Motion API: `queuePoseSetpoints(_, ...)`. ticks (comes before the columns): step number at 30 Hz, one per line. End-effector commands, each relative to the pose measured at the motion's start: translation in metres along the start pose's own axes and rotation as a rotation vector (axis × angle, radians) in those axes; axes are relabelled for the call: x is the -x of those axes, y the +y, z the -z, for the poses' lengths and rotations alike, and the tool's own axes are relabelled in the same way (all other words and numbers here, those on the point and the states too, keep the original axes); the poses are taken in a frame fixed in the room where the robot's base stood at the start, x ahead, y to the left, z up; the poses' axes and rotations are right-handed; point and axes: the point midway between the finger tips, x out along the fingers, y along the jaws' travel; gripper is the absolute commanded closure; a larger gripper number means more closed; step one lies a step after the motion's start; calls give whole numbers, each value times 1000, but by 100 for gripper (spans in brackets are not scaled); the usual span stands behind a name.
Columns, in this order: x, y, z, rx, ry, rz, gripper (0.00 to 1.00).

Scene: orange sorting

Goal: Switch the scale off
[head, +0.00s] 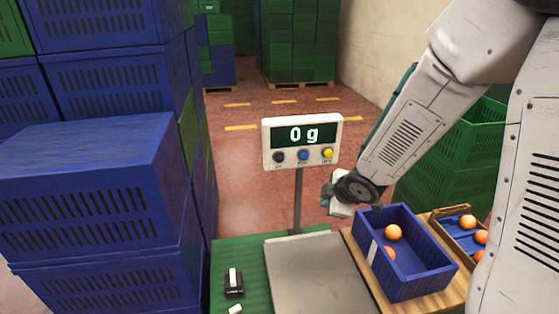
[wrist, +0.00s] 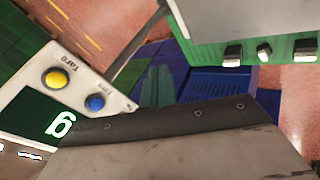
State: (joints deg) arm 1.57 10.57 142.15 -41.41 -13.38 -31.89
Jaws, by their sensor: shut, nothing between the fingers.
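The scale's display (head: 303,133) stands on a pole and is lit, reading "0 g". Below the digits are a black button (head: 279,156), a blue button (head: 303,155) and a yellow button (head: 327,153). My gripper (head: 338,207) is shut and empty, below and to the right of the display, apart from it. In the wrist view the yellow button (wrist: 55,78), marked Tare, and the blue button (wrist: 95,103) show at the left. The black button is hidden there. The scale's bare metal plate (head: 315,270) lies below.
A blue crate (head: 420,270) with oranges stands right of the plate; another tray of oranges (head: 473,240) is beyond it. Small black-and-white switches (head: 233,282) sit on the green table left of the plate. Stacked blue crates (head: 90,190) fill the left side.

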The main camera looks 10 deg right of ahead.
Motion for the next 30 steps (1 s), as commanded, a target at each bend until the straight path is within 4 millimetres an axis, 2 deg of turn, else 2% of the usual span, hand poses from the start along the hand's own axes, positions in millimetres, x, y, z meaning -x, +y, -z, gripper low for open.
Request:
queuePoseSetpoints(1,-9,0,13,72,77,-18,100)
queuePoseSetpoints(4,-13,4,43,210,234,-76,100)
queuePoseSetpoints(9,1,16,86,380,438,-192,100)
queuePoseSetpoints(12,10,19,100,435,505,-240,100)
queuePoseSetpoints(16,15,22,107,468,538,-274,100)
queuePoseSetpoints(30,10,28,108,473,533,-275,100)
